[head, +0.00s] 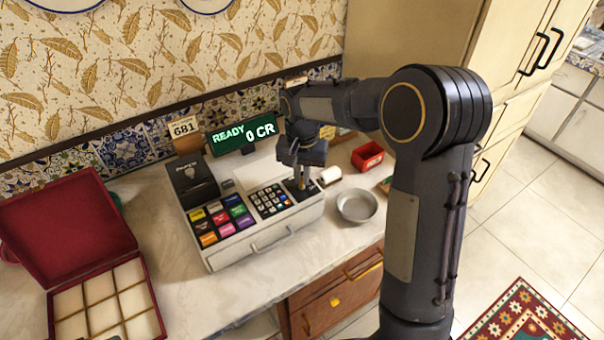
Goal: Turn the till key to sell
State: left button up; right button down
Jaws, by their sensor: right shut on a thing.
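The white till (262,240) stands on the marble counter, with coloured buttons, a black number pad (270,201) and a closed drawer at its front. The green display (242,134) behind it reads "READY 0 CR". My right gripper (303,184) points down at the till's right end, over the dark key panel to the right of the number pad. It is shut on the till key, which is mostly hidden by the fingers, so its angle cannot be told. My left gripper is not in view.
A grey metal bowl (357,206) and a red box (367,157) stand right of the till. A paper roll (330,176) lies close to the gripper. An open red case (74,230) with compartments is at the left. Bare counter lies between case and till.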

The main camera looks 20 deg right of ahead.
jog(key=shift+w+r, duration=0.1)
dwell(0.4)
jog(key=c, duration=1.6)
grip_release()
jog(key=shift+o, duration=0.2)
notch_tip(320, 180, up, 8)
jog(key=shift+f, duration=0.25)
jog(key=shift+r, duration=0.1)
